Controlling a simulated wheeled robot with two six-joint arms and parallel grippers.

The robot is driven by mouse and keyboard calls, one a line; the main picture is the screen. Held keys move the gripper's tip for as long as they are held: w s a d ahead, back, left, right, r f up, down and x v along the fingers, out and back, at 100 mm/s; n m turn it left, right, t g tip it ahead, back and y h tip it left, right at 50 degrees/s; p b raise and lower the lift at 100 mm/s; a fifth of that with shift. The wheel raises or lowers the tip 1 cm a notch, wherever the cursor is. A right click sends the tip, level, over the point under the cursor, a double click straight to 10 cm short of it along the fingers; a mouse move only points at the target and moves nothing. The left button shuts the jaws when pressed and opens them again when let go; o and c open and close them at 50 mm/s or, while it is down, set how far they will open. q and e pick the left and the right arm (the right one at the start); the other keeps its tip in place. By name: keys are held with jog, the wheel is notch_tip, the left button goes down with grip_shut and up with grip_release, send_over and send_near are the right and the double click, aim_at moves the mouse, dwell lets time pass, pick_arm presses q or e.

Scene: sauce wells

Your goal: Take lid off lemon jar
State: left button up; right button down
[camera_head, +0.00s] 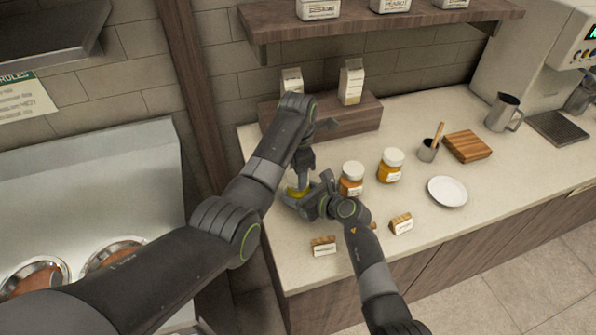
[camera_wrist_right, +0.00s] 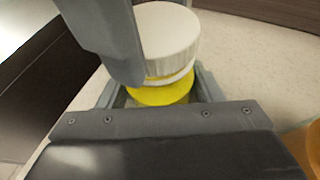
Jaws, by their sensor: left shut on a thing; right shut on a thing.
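The lemon jar (camera_head: 297,192) is yellow and mostly hidden by both my grippers near the left end of the counter. In the right wrist view, the yellow jar (camera_wrist_right: 160,94) sits between the fingers of my right gripper (camera_head: 302,200), which is shut on its body. The white ribbed lid (camera_wrist_right: 168,38) shows above the jar; I cannot tell whether it is loose. My left gripper (camera_head: 301,180) comes down from above and is shut on the lid. One grey finger of it shows beside the lid in the right wrist view.
Two orange jars with white lids (camera_head: 351,178) (camera_head: 391,164) stand to the right. Small label blocks (camera_head: 323,246) (camera_head: 401,223) sit in front. A white plate (camera_head: 447,191), a small cup (camera_head: 428,150) and a wooden board (camera_head: 467,146) lie farther right. A wooden riser (camera_head: 345,118) stands behind.

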pick_arm(q)
jog(key=shift+r, duration=0.2)
jog(key=shift+r, duration=0.9)
jog(key=shift+r, duration=2)
pick_arm(e)
jog(key=shift+c, duration=1.6)
grip_release()
